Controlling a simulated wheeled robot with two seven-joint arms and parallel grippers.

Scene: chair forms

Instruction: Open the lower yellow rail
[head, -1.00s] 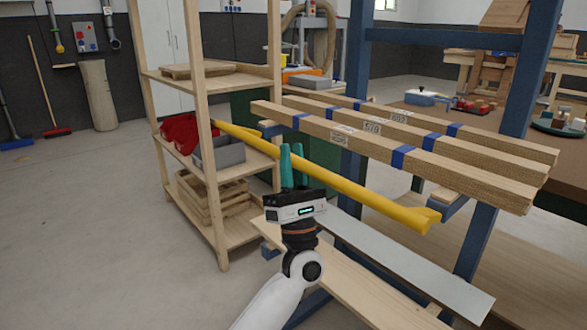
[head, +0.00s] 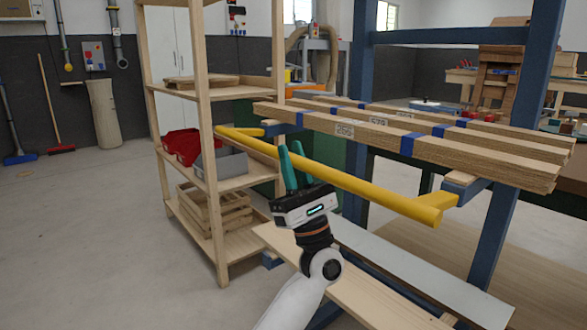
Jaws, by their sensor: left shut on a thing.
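The yellow rail (head: 352,185) runs across the front of the blue rack, below the boards. Its left end reaches the wooden shelf unit and its right end meets a yellow arm beside a blue bracket. My left gripper (head: 291,160) comes up from below, its teal fingers at the rail's left-middle part. It is shut on the rail, though the fingers hide the exact contact. No other yellow rail is in view. My right gripper is not in view.
Several long boards with blue bands (head: 420,135) lie on the rack just above the rail. More boards (head: 355,290) lie lower down. The wooden shelf unit (head: 207,150) stands close on the left.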

